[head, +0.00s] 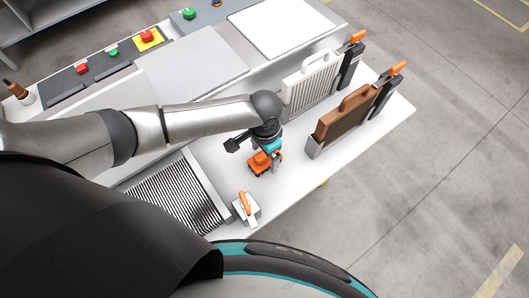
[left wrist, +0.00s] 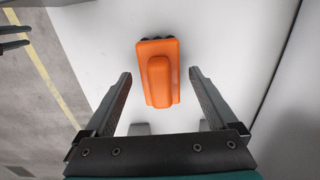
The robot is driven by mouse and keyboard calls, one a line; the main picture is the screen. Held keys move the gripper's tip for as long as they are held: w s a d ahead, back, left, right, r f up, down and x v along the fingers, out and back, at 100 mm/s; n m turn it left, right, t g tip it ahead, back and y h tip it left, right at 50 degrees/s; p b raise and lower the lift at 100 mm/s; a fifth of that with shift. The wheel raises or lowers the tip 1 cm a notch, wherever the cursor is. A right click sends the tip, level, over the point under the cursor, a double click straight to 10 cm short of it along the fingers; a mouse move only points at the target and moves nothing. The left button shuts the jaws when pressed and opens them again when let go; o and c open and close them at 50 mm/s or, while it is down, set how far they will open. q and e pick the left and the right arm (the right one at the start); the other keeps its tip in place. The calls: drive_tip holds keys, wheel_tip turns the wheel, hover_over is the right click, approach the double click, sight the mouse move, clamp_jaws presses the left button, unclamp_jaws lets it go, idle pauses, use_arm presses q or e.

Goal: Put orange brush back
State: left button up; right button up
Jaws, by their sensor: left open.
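The orange brush (head: 260,163) lies on the white table top, below my left gripper in the head view. In the left wrist view the orange brush (left wrist: 158,72) has a raised handle along its middle and a dark edge at its far end. My left gripper (head: 272,160) is open and points down at it. In the left wrist view my left gripper (left wrist: 160,75) has one finger on each side of the brush, with gaps on both sides. I cannot tell how far above the table the fingertips are.
A small block with an orange-handled tool (head: 246,206) stands nearer the front edge. A ribbed grey tray (head: 178,200) lies to the left. White (head: 312,80) and brown (head: 345,118) handled boards stand upright behind, beside dark holders with orange-handled tools. Bare table lies right of the brush.

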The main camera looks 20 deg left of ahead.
use_arm(q)
wheel_tip(320, 180, up, 12)
drive_tip(key=p, duration=0.2)
drive_tip(key=shift+r+p, duration=0.2)
drive_tip(key=shift+p, duration=0.15)
idle(0.3)
